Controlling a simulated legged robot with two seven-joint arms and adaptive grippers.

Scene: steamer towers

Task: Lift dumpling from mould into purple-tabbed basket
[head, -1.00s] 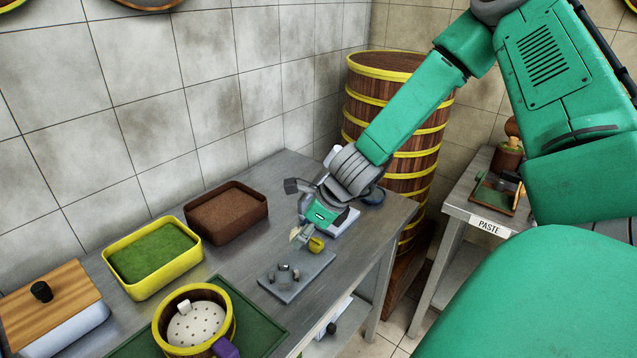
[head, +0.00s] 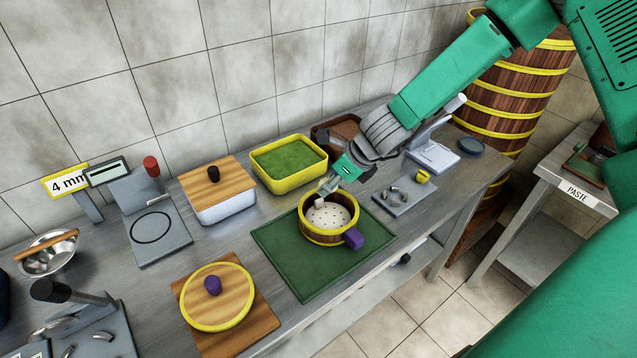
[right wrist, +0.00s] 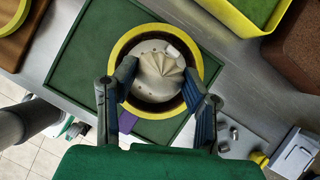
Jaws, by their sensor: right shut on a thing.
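The purple-tabbed basket (head: 314,238) stands on a green mat, a yellow-rimmed round wooden basket with a pale perforated liner (head: 326,214) inside. Its purple tab (head: 353,239) points to the front right. My right gripper (head: 327,187) is above the basket's back rim in the head view. In the right wrist view my right gripper (right wrist: 160,80) is shut on a pale pleated dumpling (right wrist: 160,76), which overlaps the basket opening (right wrist: 117,50). My left gripper is not in view.
The green mat (head: 290,270) has bare room in front of the basket. A yellow tray of green filling (head: 290,180) and a wooden-lidded container (head: 225,207) stand behind. A yellow-rimmed lid (head: 235,308) lies front left. A steamer tower (head: 505,115) stands at the right.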

